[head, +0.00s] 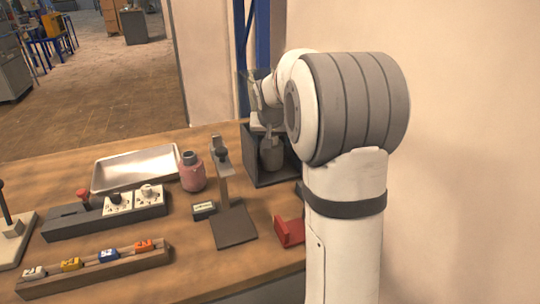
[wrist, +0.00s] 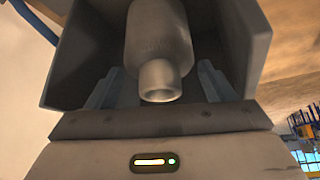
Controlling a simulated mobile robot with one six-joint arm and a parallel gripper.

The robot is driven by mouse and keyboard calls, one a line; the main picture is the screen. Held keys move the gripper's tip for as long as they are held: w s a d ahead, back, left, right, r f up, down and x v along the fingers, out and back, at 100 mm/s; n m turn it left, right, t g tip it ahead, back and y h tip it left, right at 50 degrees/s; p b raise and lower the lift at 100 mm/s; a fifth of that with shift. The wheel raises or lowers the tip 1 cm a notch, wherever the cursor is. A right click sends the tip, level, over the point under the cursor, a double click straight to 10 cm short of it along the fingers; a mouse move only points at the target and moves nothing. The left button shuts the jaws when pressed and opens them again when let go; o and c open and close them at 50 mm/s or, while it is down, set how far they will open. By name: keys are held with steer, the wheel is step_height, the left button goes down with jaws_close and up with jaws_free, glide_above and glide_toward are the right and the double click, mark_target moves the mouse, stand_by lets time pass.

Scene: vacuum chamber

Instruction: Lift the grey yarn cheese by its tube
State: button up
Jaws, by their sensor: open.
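The grey yarn cheese (head: 271,154) stands in an open dark grey box (head: 262,181) at the back right of the table, partly hidden by my arm. In the wrist view its grey body (wrist: 158,38) ends in a narrower pale tube (wrist: 160,80) with an open end facing my gripper. My gripper (wrist: 160,70) is open, with one bluish-grey finger on each side of the tube. Gaps show between the fingers and the tube, so I see no contact. In the head view my arm hides most of the gripper. The box walls (wrist: 75,50) flank the cheese and fingers.
Left of the box are a dark-based stand (head: 235,226), a pink yarn cheese (head: 191,177) and a shallow metal tray (head: 97,181). A red holder (head: 289,232) lies in front of the box. A blue post (head: 262,40) and a wall are close behind.

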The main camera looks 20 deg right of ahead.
steer(key=shift+w+f, duration=0.1)
steer(key=shift+f, duration=0.05)
steer(key=shift+c, duration=0.6)
steer(key=c, duration=1)
